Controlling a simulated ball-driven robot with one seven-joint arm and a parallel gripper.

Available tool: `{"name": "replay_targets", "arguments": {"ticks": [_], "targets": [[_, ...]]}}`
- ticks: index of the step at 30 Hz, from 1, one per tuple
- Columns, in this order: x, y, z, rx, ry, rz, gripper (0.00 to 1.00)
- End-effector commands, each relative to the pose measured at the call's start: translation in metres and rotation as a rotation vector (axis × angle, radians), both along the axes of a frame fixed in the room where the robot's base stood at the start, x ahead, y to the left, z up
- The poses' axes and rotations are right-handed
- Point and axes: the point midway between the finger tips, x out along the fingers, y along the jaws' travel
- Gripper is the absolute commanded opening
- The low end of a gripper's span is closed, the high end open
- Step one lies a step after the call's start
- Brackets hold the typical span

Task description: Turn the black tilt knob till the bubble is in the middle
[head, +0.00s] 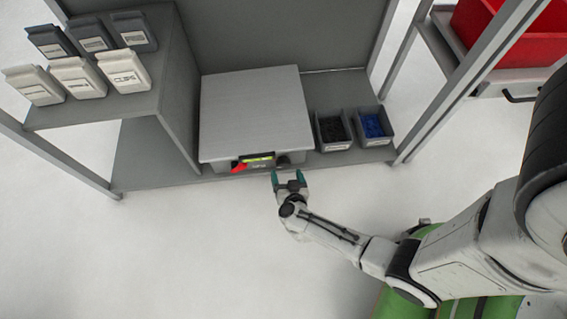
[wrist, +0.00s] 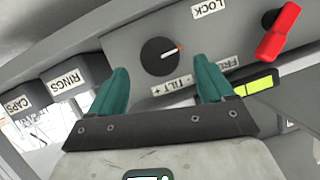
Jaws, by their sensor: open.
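The black tilt knob (wrist: 160,56) is a round dial with an orange pointer mark, on the grey front panel beside the "TILT" label. My gripper (wrist: 162,70) is open, with one teal finger on each side of the knob in the wrist view. I cannot tell whether the fingers touch it. In the head view my gripper (head: 288,177) is just in front of the levelling device's front edge. The yellow-green level vial (wrist: 257,85) is right of the fingers in the wrist view and shows small in the head view (head: 258,159). I cannot make out where its bubble sits.
A red lever (wrist: 278,32) between LOCK and FREE labels sits right of the knob. The device's flat pale top plate (head: 255,110) is bare. Two bins of black (head: 333,130) and blue (head: 373,126) parts stand beside it. A shelf (head: 100,112) with several boxes is left.

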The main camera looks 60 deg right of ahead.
Motion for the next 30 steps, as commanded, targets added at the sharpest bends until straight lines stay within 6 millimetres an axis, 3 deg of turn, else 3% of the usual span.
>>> {"name": "replay_targets", "arguments": {"ticks": [1,9,20,30], "targets": [[0.006,-0.007,-0.008,-0.001,-0.001,-0.002,0.81],[0.026,-0.028,-0.017,-0.001,-0.001,0.001,0.81],[0.029,-0.031,-0.017,0.000,0.000,0.001,0.81],[0.029,-0.031,-0.017,0.000,0.000,0.001,0.50]]}}
